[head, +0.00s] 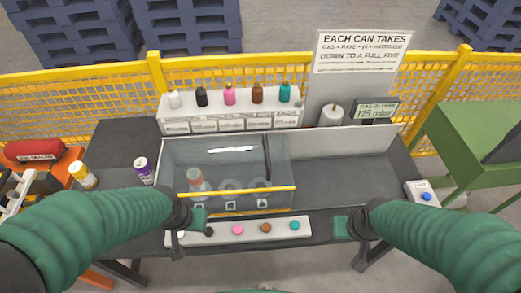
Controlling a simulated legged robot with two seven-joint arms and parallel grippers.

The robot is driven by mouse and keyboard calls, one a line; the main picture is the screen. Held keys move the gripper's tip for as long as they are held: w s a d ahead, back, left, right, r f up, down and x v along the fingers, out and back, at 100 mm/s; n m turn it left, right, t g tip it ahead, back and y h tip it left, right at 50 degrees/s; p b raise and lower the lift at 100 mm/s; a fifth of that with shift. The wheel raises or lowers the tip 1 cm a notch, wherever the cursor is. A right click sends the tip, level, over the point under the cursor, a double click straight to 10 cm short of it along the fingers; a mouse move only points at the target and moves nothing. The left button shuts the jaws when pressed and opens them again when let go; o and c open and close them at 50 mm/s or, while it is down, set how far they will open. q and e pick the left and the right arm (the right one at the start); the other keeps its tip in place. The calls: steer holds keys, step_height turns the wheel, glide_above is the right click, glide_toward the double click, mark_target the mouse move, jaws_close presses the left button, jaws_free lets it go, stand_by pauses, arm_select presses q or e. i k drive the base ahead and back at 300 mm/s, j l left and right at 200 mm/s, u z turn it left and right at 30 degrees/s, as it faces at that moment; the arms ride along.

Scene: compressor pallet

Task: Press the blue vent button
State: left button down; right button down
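The blue vent button (427,196) sits on top of a small white box (419,188) at the right end of the dark table. The box has a small label on it. My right gripper (350,228) is at the table's front edge, to the left of the box and apart from it. My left gripper (190,222) is by the left end of the white button strip (252,230), far from the blue button. It partly covers that strip. I cannot make out the fingers of either gripper well enough to tell open from shut.
A clear tank (225,165) with a yellow bar (240,193) fills the table's middle. Coloured bottles stand on a white rack (232,113) behind it. A display (375,110) reads 125 mbar. A purple can (143,171) stands left. A green bench (465,135) is right.

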mark_target(425, 196)
steer(key=z, duration=1.55)
